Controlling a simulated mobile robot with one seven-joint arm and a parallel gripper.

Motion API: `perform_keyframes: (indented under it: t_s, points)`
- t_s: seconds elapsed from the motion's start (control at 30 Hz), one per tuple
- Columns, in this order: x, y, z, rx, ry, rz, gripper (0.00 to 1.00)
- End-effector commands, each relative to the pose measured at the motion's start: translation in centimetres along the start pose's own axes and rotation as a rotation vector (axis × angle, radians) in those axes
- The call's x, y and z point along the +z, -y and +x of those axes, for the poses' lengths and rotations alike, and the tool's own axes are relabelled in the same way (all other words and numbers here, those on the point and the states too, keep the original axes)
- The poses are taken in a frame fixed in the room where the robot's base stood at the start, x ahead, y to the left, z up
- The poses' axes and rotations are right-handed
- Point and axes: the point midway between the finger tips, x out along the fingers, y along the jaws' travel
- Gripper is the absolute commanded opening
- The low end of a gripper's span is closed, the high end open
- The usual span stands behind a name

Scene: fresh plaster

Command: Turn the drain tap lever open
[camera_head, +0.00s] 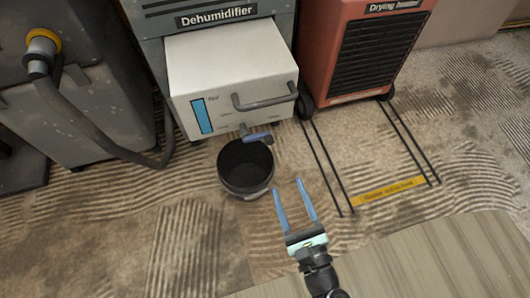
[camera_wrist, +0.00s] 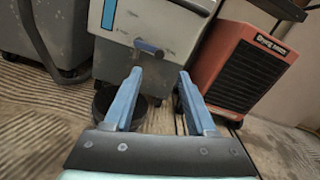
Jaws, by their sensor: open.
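The drain tap lever (camera_head: 257,138) is a blue handle low on the front of the white dehumidifier tank (camera_head: 232,70), pointing right. In the wrist view the lever (camera_wrist: 149,48) shows ahead, slightly left of the middle between my fingers. My gripper (camera_head: 293,184) is open and empty, in front of the lever and to its lower right in the head view. In the wrist view my gripper (camera_wrist: 160,78) has its two blue fingers apart, touching nothing. A black bucket (camera_head: 245,168) stands on the floor below the tap; in the wrist view it is partly hidden behind the left finger.
A grey handle (camera_head: 265,99) juts from the tank front above the lever. An orange drying machine (camera_head: 362,50) stands to the right, with dark floor rails before it. A grey machine with a hose (camera_head: 85,125) stands left. The floor in front is open.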

Motion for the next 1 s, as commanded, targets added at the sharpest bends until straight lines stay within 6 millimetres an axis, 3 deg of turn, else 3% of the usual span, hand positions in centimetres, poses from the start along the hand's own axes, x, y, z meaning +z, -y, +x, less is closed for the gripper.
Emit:
perform_keyframes:
  t_s: [0.03,0.23,0.7,1.0]
  points:
    - [-1.0,-0.2,-0.4,-0.007,-0.004,0.022,0.57]
    - [-1.2,-0.2,0.7,-0.011,-0.001,0.04,0.57]
    - [-1.2,-0.1,9.9,-0.01,0.0,0.037,0.57]
    - [-1.1,0.0,12.3,-0.012,-0.004,0.037,0.57]
